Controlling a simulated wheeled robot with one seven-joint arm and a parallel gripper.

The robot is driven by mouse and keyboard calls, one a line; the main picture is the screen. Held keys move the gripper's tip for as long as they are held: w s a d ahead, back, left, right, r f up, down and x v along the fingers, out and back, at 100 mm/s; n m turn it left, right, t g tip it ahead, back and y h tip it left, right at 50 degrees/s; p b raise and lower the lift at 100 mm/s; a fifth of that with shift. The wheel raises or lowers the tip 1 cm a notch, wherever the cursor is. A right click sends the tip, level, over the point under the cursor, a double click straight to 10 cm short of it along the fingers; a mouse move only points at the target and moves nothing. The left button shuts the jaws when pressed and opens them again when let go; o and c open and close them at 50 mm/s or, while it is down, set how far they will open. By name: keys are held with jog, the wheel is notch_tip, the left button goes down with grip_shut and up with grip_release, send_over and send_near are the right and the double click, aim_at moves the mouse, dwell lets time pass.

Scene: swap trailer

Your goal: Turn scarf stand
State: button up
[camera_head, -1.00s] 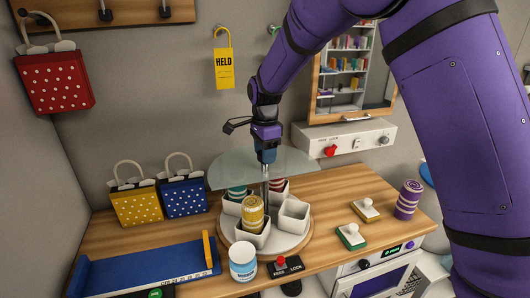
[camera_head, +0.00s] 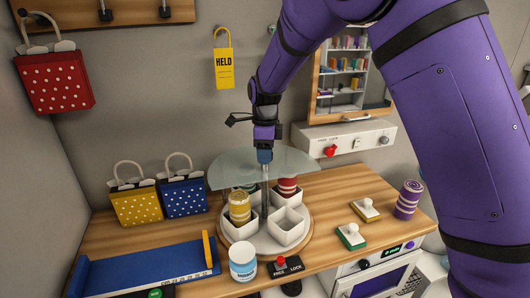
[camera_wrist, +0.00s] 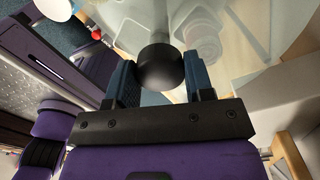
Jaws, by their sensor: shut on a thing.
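The scarf stand (camera_head: 308,248) is a round wooden turntable with white square cups under a clear glass top, on the counter. A yellow striped scarf roll (camera_head: 239,207) stands in the front left cup and a red striped roll (camera_head: 287,188) in a back cup. A greenish roll shows partly behind the yellow one. The front right cup is empty. My gripper (camera_head: 264,156) points down at the middle of the glass top. In the wrist view its blue fingers are shut on a round black knob (camera_wrist: 160,67).
A white jar (camera_head: 243,262) and a lock plate with a red knob (camera_head: 281,263) stand close in front of the stand. A blue tray (camera_head: 150,264) lies left. Two small stamps and a purple striped roll (camera_head: 408,199) are at right. Bags stand behind left.

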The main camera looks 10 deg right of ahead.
jog(key=shift+r+m, duration=0.1)
jog(key=shift+m, duration=2.1)
jog(key=o, duration=1.3)
notch_tip(320, 180, up, 11)
jog(key=shift+d, duration=0.1)
